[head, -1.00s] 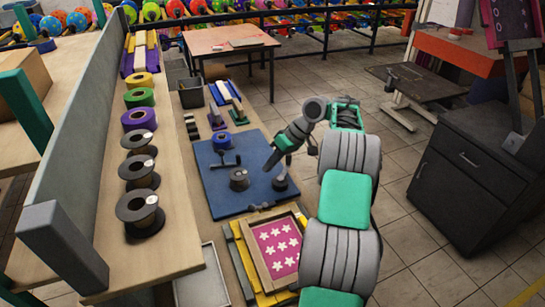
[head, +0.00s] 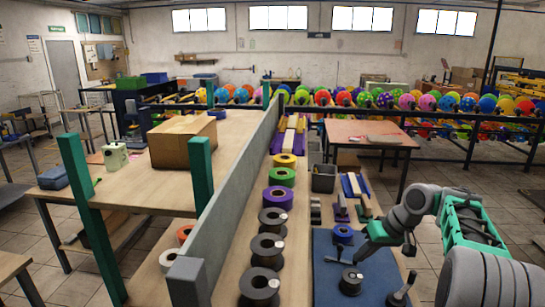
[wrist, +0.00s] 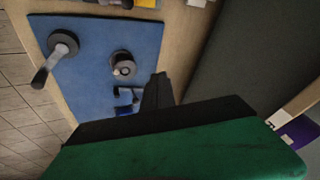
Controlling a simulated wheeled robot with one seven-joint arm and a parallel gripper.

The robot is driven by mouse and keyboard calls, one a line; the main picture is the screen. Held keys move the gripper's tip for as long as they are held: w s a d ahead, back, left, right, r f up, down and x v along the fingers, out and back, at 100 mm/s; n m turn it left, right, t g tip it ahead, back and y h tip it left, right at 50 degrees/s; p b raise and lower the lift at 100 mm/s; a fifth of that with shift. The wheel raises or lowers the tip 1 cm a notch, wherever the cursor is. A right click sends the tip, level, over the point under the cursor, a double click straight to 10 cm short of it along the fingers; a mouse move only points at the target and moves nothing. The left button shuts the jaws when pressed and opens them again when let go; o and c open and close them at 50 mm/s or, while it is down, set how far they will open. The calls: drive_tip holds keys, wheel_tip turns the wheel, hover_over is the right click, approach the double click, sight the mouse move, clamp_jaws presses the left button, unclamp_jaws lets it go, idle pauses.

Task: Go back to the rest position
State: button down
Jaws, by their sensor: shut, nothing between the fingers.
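My gripper (head: 367,247) is in the head view at lower right, pointing down-left above the blue mat (head: 322,290). It is shut and empty. On the mat are a dark round piece (head: 351,281) and a black-handled tool (head: 401,290). A blue ring (head: 343,235) lies near the mat's far edge. The wrist view shows a round piece with a handle (wrist: 62,47) and a dark cylinder (wrist: 122,66).
A grey divider (head: 235,170) runs along the bench. Beside it stand black spools (head: 267,248) and coloured tape rolls (head: 278,198). A grey bin (head: 323,180) is behind the mat. A cardboard box (head: 183,141) sits on the left bench. A red-topped table (head: 350,134) stands beyond. Floor shows at right.

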drive_tip(key=s+a+r+m+h+b, duration=0.1)
drive_tip(key=s+a+r+h, duration=0.15)
drive_tip(key=s+a, duration=0.8)
drive_tip(key=s+a+f+h, duration=0.1)
drive_tip(key=s+f, duration=0.1)
drive_tip(key=s, duration=0.4)
drive_tip(key=s+f+m+t+h, duration=0.1)
drive_tip(key=s+f, duration=0.1)
drive_tip(key=s, duration=0.4)
drive_tip(key=shift+s+a+f+b, duration=0.35)
drive_tip(key=shift+a+f+b, duration=0.05)
drive_tip(key=shift+b, duration=0.05)
